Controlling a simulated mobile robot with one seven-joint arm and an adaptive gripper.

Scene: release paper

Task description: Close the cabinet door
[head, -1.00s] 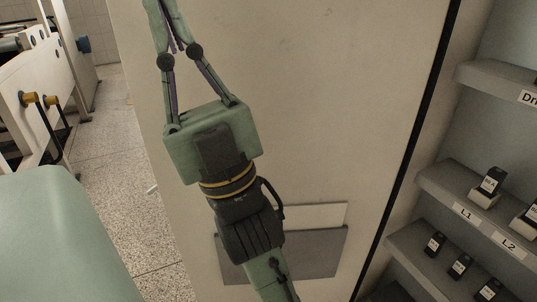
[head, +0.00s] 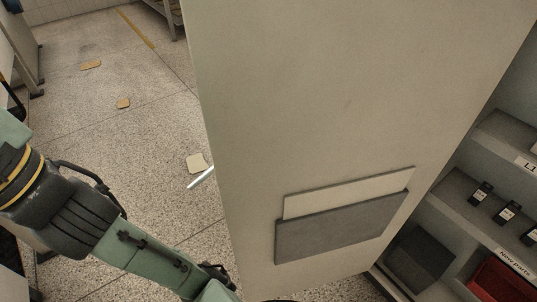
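The cabinet door (head: 330,100) is a tall cream panel in the middle of the head view and stands open. A grey pocket (head: 340,228) with a pale sheet (head: 350,192) is on its inner face. A thin light handle (head: 201,178) sticks out past its left edge. The open cabinet, with its grey shelf (head: 462,196), is on the right.
Small black boxes (head: 480,193) stand on the cabinet shelf, with a red bin (head: 503,280) and a dark box (head: 420,258) below. Speckled floor (head: 130,70) left of the door is open, with a few flat tan pieces (head: 123,103) lying on it.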

